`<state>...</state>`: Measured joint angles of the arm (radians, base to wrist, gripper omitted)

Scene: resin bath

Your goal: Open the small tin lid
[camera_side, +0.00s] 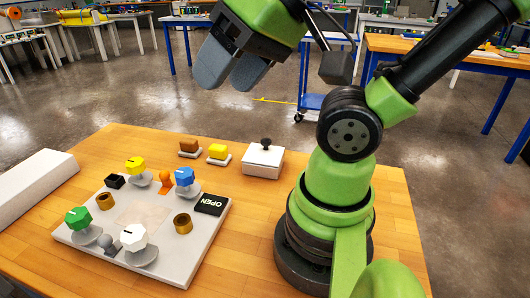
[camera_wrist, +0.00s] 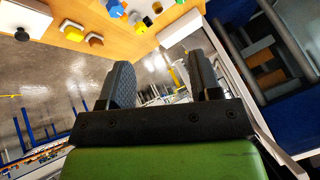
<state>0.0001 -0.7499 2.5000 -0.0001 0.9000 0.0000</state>
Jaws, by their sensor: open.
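The small tin (camera_side: 263,167) is a low white box at the back of the wooden table, right of centre in the side view. Its white lid (camera_side: 262,153) lies on top and carries a round black knob (camera_side: 266,142). The knob also shows in the wrist view (camera_wrist: 21,35), at the upper left edge. My gripper (camera_side: 226,80) is high above the table, up and left of the tin in the side view. Its two grey fingers are apart with nothing between them, as the wrist view also shows (camera_wrist: 161,62). It touches nothing.
A white panel (camera_side: 190,262) with coloured knobs, brass rings and a black OPEN label stands left of the tin. Yellow (camera_side: 217,151) and brown (camera_side: 189,146) blocks on small bases sit nearby. A long white block (camera_side: 35,182) lies at the left edge.

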